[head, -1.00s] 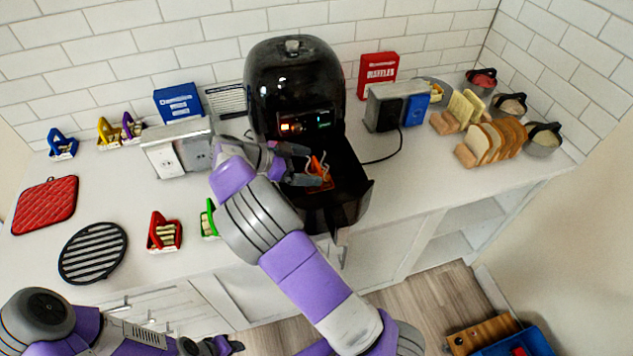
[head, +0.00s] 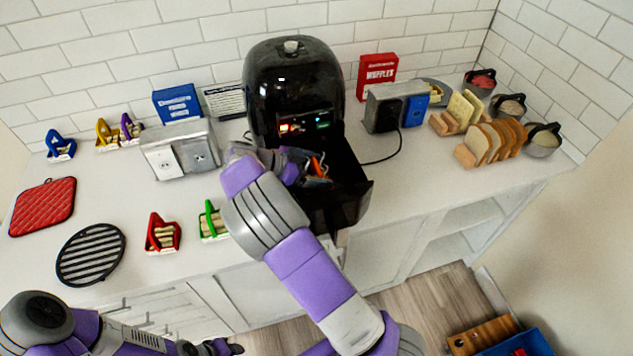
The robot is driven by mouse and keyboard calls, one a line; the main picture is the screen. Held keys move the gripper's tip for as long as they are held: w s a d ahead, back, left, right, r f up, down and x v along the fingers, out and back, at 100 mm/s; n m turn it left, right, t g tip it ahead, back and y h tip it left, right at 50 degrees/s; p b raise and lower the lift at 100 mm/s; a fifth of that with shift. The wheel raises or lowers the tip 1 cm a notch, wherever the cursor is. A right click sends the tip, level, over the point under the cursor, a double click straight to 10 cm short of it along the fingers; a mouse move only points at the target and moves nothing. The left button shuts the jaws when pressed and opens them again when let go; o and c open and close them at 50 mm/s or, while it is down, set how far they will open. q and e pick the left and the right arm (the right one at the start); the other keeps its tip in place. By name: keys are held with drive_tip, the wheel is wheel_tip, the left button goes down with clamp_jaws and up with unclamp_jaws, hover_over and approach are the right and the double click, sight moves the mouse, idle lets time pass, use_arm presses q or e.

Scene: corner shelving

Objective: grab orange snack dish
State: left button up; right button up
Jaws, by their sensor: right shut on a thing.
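The orange snack dish (head: 317,168) is at the open drawer (head: 352,208) of the black air fryer. Only a small orange part shows; my gripper and wrist hide the rest. My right gripper (head: 319,178) reaches in from the left over the drawer and is shut on the orange dish. I cannot tell whether the dish still touches the drawer floor. My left gripper (head: 222,347) is low at the bottom edge, away from the counter top, and its fingers are too small and dark to read.
The air fryer body (head: 293,85) stands behind the drawer. Red (head: 163,233) and green (head: 212,222) snack dishes sit left of my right arm.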

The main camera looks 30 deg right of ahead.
drive_tip(key=shift+c, duration=1.1)
drive_tip(key=shift+r, duration=0.15)
